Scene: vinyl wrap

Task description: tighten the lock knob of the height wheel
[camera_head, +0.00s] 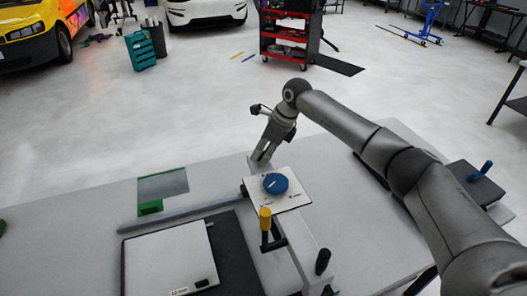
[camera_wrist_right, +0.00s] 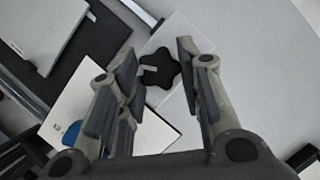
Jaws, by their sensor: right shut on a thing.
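The blue height wheel (camera_head: 275,184) sits on a white plate (camera_head: 291,200) with small markings on the table. Part of the wheel shows in the right wrist view (camera_wrist_right: 71,135), low on the left. The lock knob is black and star-shaped with a pale bar on its top; it shows in the right wrist view (camera_wrist_right: 161,68). The knob is hidden in the head view. My left gripper is not in view.
A yellow-topped lever (camera_head: 265,219) and a black handle (camera_head: 322,262) stand in front of the plate. A grey panel (camera_head: 170,260) lies on a dark mat (camera_head: 236,262). A green-edged piece (camera_head: 150,207) lies at the back left. A blue handle (camera_head: 487,168) stands at the right.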

